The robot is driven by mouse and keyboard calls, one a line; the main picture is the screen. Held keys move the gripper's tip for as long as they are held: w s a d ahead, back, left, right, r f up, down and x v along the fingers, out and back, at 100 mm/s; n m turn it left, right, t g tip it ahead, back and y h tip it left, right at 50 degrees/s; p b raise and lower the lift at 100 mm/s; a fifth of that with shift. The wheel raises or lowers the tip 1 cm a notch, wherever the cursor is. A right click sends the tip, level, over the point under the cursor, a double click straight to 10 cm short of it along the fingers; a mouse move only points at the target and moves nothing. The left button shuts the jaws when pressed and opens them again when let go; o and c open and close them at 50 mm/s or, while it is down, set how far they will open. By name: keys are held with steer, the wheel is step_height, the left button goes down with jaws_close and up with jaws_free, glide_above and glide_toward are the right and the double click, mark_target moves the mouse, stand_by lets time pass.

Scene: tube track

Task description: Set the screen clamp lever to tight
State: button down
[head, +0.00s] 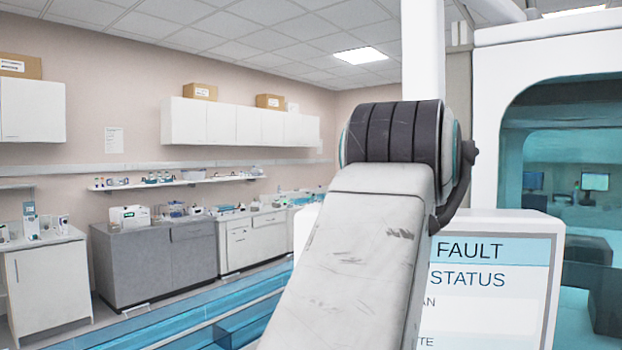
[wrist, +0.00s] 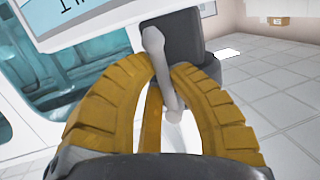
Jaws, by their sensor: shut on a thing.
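In the wrist view, the yellow fingers of my gripper (wrist: 165,72) are closed around a light grey lever (wrist: 154,44). The lever has a rounded top end and runs down between the fingers. Beside it is a dark clamp block (wrist: 193,38), at the edge of a white-framed screen (wrist: 88,12). In the head view, the screen (head: 490,282) shows "FAULT" and "STATUS" at lower right. My arm covers its left part, and the lever, clamp and gripper are hidden there. I cannot read a tight mark on the clamp.
A white machine with a teal window (head: 487,130) stands behind the screen at right. Blue transparent track (head: 190,322) runs along the floor at left. Benches (head: 165,255) and wall cabinets (head: 235,122) line the far wall.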

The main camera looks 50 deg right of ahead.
steer(key=c, duration=1.1)
jaws_free()
steer(key=shift+a, duration=0.15)
steer(key=v, duration=0.7)
steer(key=shift+a, duration=0.15)
